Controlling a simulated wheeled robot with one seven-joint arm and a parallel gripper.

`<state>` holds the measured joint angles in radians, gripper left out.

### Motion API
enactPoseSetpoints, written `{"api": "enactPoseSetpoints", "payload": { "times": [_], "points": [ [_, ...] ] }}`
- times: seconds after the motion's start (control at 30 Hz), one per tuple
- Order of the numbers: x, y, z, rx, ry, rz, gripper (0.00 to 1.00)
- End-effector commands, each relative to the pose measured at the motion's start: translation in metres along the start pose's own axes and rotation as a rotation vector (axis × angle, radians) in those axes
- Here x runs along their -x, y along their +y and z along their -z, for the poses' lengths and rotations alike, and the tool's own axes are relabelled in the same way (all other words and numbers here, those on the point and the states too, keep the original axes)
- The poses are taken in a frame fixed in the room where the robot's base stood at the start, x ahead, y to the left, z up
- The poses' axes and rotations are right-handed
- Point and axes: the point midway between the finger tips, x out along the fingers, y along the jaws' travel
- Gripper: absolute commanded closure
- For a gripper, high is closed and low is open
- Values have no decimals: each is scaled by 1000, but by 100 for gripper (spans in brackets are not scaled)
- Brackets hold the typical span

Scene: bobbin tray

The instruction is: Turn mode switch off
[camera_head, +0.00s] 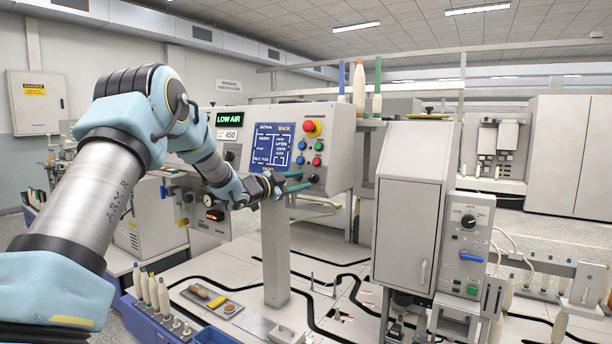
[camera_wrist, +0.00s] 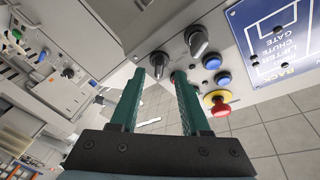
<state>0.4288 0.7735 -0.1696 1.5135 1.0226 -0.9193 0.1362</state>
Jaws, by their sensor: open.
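My gripper (camera_head: 297,182) is open, with its green fingers reaching toward the lower right of the white control panel (camera_head: 338,150). In the wrist view my gripper (camera_wrist: 160,75) has a dark rotary knob (camera_wrist: 158,62) showing between its two fingertips; whether they touch it I cannot tell. A second rotary knob (camera_wrist: 197,40) sits just right of the fingers. No label for the mode switch is readable, so I cannot tell which knob it is. In the head view one black knob (camera_head: 313,178) shows beside the fingertips.
A red emergency button (camera_wrist: 217,103) on yellow and blue buttons (camera_wrist: 212,62) lie close to the right finger. The panel has a blue screen (camera_head: 271,144). A grey cabinet (camera_head: 412,205) with its own dial (camera_head: 468,221) stands to the right. A blue bobbin tray (camera_head: 150,322) is below.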

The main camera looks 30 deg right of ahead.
Motion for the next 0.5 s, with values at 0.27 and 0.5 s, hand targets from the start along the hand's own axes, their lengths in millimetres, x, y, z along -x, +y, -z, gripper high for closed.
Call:
{"api": "enactPoseSetpoints", "payload": {
  "times": [0.27,0.5],
  "points": [
    [-31,-1,1,1,0,1,54],
    [-35,0,-1,2,-2,1,54]
  ]
}}
